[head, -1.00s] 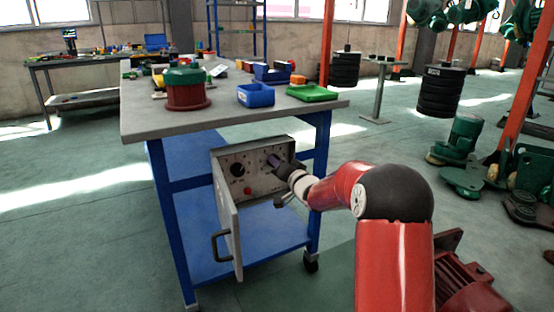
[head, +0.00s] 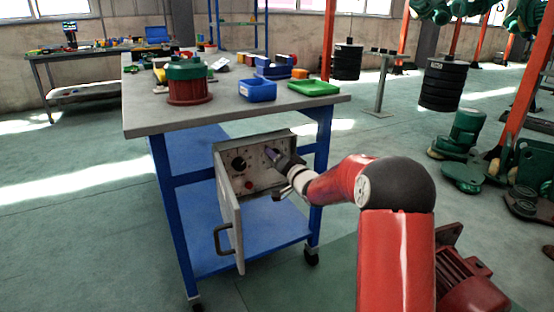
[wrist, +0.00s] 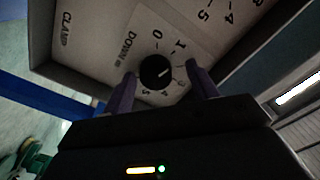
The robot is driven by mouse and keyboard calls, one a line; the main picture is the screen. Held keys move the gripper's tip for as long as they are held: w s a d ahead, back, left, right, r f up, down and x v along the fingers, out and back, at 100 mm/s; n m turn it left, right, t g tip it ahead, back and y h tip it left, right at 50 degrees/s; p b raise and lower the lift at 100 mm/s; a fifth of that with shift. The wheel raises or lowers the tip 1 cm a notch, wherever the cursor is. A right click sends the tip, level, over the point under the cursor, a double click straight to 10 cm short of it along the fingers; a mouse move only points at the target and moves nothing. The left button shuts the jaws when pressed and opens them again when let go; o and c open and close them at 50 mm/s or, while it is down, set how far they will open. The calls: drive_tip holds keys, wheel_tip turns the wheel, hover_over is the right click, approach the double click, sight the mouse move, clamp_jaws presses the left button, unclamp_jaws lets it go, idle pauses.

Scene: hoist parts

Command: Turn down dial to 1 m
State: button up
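The dial is a small black round knob (wrist: 157,71) on a pale panel in the wrist view, beside the words "DOWN m". A white pointer mark on the knob points rightward, between the 1 and 3 side; the 2 is not readable. My gripper (wrist: 163,88) is open, with one purple finger on each side of the knob; contact cannot be told. In the head view my gripper (head: 273,155) reaches the right part of the control box (head: 266,174) and hides this dial.
The box door (head: 229,216) hangs open toward me. Another black dial (head: 238,164) and a red button (head: 249,185) sit left of my gripper. The workbench top (head: 150,121) is above, carrying a blue bin (head: 257,91) and a green tray (head: 314,88).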

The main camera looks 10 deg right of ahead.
drive_tip(key=shift+d, duration=0.1)
drive_tip(key=v, duration=0.7)
drive_tip(key=shift+s+b, duration=0.3)
drive_tip(key=shift+s, duration=0.1)
drive_tip(key=w+a+n+b, duration=0.2)
drive_tip(key=w+n+b, duration=0.5)
drive_tip(key=n, duration=0.5)
drive_tip(key=shift+w+b, duration=0.35)
drive_tip(key=shift+w, duration=0.1)
